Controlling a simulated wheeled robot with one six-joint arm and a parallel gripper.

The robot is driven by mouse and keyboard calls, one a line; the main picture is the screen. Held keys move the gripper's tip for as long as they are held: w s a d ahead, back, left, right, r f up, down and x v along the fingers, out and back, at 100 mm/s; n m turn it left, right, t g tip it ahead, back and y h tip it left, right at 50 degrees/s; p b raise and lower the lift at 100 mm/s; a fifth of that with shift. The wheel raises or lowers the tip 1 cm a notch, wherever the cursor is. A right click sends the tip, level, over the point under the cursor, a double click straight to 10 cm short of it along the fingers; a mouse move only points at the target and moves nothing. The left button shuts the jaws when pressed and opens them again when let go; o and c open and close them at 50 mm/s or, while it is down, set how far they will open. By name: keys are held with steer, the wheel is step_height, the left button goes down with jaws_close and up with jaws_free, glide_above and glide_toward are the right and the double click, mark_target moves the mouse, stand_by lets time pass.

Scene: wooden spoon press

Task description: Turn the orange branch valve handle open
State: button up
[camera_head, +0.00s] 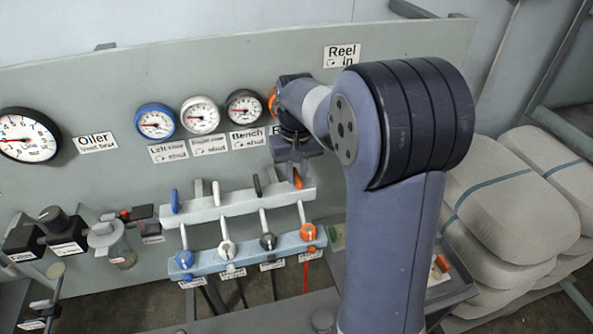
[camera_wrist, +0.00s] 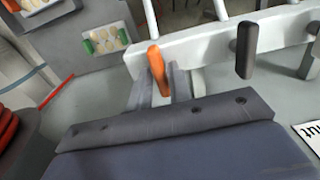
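The orange branch valve handle (camera_wrist: 158,70) is a slim lever on the right end of the pale upper manifold bar. In the head view its orange tip (camera_head: 298,179) shows just below my gripper (camera_head: 294,158). In the wrist view my gripper (camera_wrist: 158,92) has its grey fingers on either side of the handle, with some gap visible. It looks open around the handle; whether a finger touches it I cannot tell. The handle's upper part is hidden by my gripper in the head view.
Several gauges and labels are on the panel (camera_head: 250,60) above. A lower blue bar (camera_head: 250,255) carries several valves. Pale sacks (camera_head: 505,215) are stacked at right.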

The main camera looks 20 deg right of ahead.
mark_target(296, 174)
steer(key=shift+o, duration=1.4)
step_height(296, 174, up, 11)
steer(key=shift+b, duration=0.3)
steer(key=shift+f, duration=0.1)
step_height(296, 174, down, 11)
steer(key=shift+r+p, duration=0.2)
steer(key=shift+p, duration=0.1)
steer(key=shift+f, duration=0.15)
